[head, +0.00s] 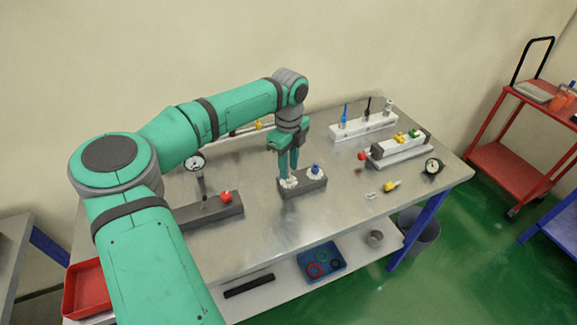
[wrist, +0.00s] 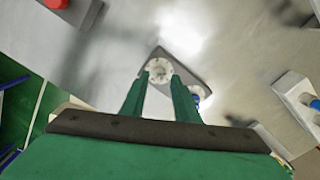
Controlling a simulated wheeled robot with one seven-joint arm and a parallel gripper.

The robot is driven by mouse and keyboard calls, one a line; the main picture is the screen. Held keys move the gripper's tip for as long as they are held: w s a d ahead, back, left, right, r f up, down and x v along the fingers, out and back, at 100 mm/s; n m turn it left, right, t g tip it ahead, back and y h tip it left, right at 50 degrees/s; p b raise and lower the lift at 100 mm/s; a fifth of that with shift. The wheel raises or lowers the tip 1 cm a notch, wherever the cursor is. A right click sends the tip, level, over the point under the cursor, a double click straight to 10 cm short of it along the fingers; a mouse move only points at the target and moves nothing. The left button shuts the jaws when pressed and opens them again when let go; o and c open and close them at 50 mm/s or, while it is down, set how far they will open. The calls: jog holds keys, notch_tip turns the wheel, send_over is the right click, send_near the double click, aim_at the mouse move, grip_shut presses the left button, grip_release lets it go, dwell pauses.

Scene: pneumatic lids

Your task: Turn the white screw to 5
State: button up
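The white screw (head: 290,183) is a round white knob on the left end of a small grey block (head: 303,190). A blue screw (head: 315,170) on a white round base stands at the block's right end. My gripper (head: 289,174) points down at the white screw, fingers apart. In the wrist view, the white screw (wrist: 159,69) shows between and just past the two green fingertips, and I cannot tell if they touch it. The blue screw (wrist: 196,97) is partly hidden behind the right finger there. Any numbers around the white screw are too small to read.
A dark block with a red knob (head: 226,197) and a gauge (head: 194,162) stand to the left. White blocks (head: 365,126) with fittings stand at the back right. Small loose parts (head: 391,187) and a black gauge (head: 432,166) lie right. The table front is clear.

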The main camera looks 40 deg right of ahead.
jog(key=shift+a+f, duration=0.1)
jog(key=shift+f, duration=0.05)
jog(key=shift+c, duration=0.3)
jog(key=shift+s, duration=0.15)
grip_shut()
